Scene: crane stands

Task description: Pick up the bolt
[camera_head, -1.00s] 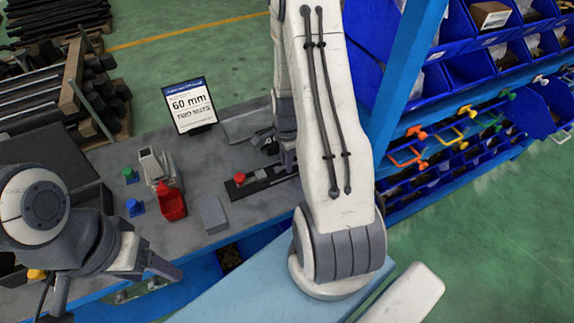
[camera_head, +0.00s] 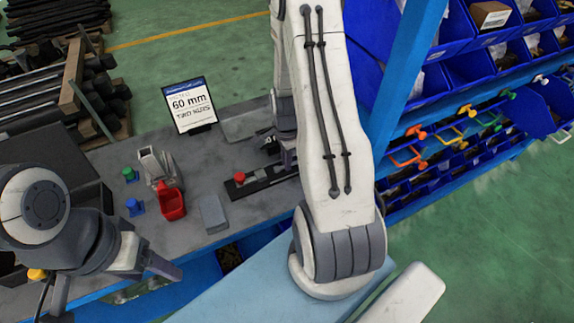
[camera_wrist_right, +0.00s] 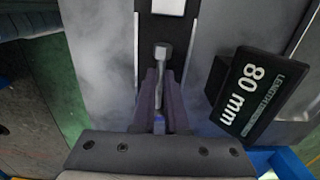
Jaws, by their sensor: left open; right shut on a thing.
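The bolt (camera_wrist_right: 161,51) shows in the right wrist view as a grey hex head with its shank running down between the purple fingers. My right gripper (camera_wrist_right: 160,82) is shut on it, with the head sticking out beyond the fingertips. Part of the shank is hidden by the fingers. In the head view my right gripper (camera_head: 288,153) is over the grey bench, beyond the black strip, and partly covered by my arm; the bolt cannot be made out there. My left gripper (camera_head: 118,288) is open and empty at the lower left, near the bench's front edge.
A black strip with a red knob (camera_head: 239,177) lies on the bench. A 60 mm sign (camera_head: 190,105) stands behind; an 80 mm sign (camera_wrist_right: 258,95) is right of the bolt. Blue bin shelving (camera_head: 470,70) rises at right.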

